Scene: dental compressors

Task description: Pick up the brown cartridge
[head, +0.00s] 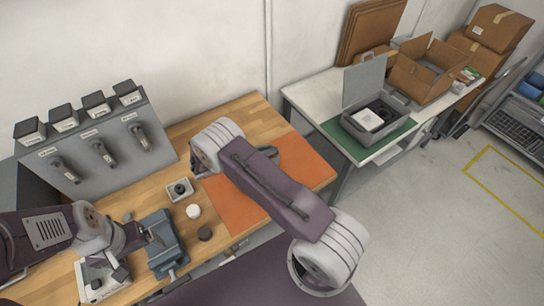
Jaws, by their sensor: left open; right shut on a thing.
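I cannot make out a clearly brown cartridge. A small dark round piece (205,233) lies on the wooden bench near its front edge; its exact colour is hard to tell. A white round piece (193,211) stands just behind it. A small light tray (173,196) with a dark round part in it is further back. My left gripper (134,246) is open at the left, low over the bench between the grey-blue vise and a white boxy device. My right arm crosses the bench's right part; its gripper is hidden behind its own links, along with anything it holds.
The grey-blue vise (163,250) and the white device (97,285) crowd the front left. A sloped panel (150,160) with hanging tools stands behind. An orange mat (232,208) lies partly under my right arm. A white table (318,92) holds an open grey case (389,137) and cardboard boxes.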

